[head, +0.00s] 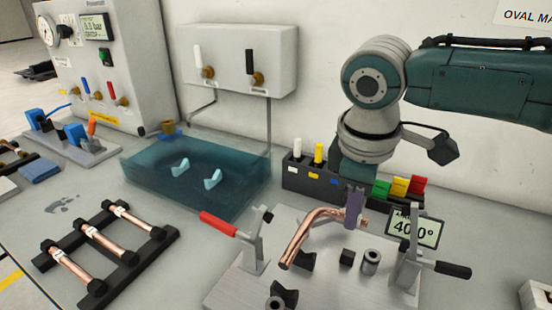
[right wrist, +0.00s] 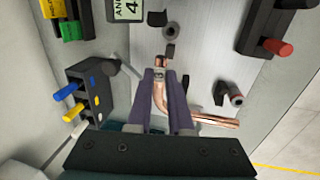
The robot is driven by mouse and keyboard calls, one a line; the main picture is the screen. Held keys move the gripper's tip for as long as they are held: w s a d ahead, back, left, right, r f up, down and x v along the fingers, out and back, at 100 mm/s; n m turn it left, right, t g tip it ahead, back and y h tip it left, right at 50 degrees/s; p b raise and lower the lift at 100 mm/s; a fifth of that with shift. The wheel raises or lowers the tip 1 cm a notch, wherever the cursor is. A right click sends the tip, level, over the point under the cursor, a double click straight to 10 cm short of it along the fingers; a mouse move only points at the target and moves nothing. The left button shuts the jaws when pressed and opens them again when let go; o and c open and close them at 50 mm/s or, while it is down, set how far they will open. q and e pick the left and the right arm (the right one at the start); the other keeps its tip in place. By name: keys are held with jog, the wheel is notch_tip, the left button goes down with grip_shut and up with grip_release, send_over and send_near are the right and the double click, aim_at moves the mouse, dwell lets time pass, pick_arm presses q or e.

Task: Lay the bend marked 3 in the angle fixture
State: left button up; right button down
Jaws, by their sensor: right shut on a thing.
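My right gripper (head: 354,212) is shut on a copper bend (head: 298,240), which it holds above the angle fixture's metal plate (head: 235,292). One leg of the bend slants down to the left, toward the front. In the right wrist view the purple fingers (right wrist: 163,78) grip one leg of the bend (right wrist: 210,119), and the other leg points right. I cannot read a number on it. The fixture has dark V-blocks (head: 304,262), a round steel post (head: 370,262), a red-handled clamp (head: 219,224) and a black-handled clamp (head: 436,264). My left gripper is not in view.
An angle display (head: 416,230) reading about 40 stands behind the fixture. A dark rack (head: 320,184) with colored items is behind the gripper. A translucent blue tank (head: 150,176) and a black rack (head: 165,240) with copper tubes are to the left.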

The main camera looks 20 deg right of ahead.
aim_at(345, 251)
notch_tip(345, 251, down, 6)
jog(key=b, duration=0.3)
jog(key=shift+f, duration=0.1)
jog(key=shift+f, duration=0.2)
dwell(0.7)
jog(key=c, duration=0.7)
grip_release()
jog(key=shift+c, duration=0.2)
notch_tip(345, 251, up, 10)
jog(key=s+a+p, duration=0.1)
jog(key=shift+a, duration=0.25)
jog(key=shift+s+f, duration=0.1)
